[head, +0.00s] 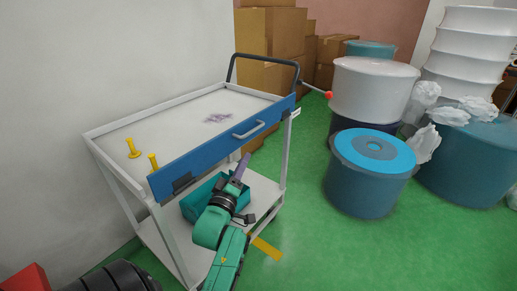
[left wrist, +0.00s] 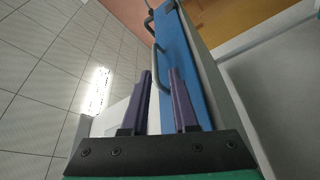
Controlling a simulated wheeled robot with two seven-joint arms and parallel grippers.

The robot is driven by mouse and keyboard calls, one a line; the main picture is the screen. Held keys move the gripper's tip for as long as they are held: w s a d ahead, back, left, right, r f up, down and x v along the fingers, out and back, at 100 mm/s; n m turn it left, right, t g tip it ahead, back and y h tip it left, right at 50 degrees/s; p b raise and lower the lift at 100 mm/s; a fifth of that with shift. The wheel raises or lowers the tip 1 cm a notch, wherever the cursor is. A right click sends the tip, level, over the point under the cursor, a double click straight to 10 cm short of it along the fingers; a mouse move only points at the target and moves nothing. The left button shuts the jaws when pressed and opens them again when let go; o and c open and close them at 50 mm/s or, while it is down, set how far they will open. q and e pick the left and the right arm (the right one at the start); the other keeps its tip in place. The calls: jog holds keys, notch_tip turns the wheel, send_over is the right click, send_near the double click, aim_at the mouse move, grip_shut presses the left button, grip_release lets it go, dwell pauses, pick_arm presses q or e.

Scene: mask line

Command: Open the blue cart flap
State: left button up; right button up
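The blue flap (head: 215,151) runs along the near long side of the white cart's top tray, its face toward me. It looks upright against the tray. A grey bar handle (head: 250,130) sits on its face; the handle (left wrist: 155,65) also shows in the left wrist view, ahead of the fingers. My left gripper (head: 242,166), with purple fingers, is just below and in front of the flap, under the handle. In the left wrist view the left gripper (left wrist: 163,95) has its fingers apart with nothing held between them. My right gripper is not in view.
The cart's top tray (head: 190,115) holds yellow pegs and a purple patch. A teal bin (head: 200,201) stands on the lower shelf, close to my left gripper. Blue drums (head: 362,194) stand to the right. Green floor between cart and drums is clear.

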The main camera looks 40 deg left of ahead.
aim_at(256, 129)
pick_arm(q)
jog(key=x, duration=0.4)
jog(key=r+x, duration=0.1)
jog(key=x, duration=0.9)
jog(key=shift+s+a+r, duration=0.1)
jog(key=shift+a+r, duration=0.05)
jog(key=shift+r, duration=0.1)
grip_shut()
dwell(0.6)
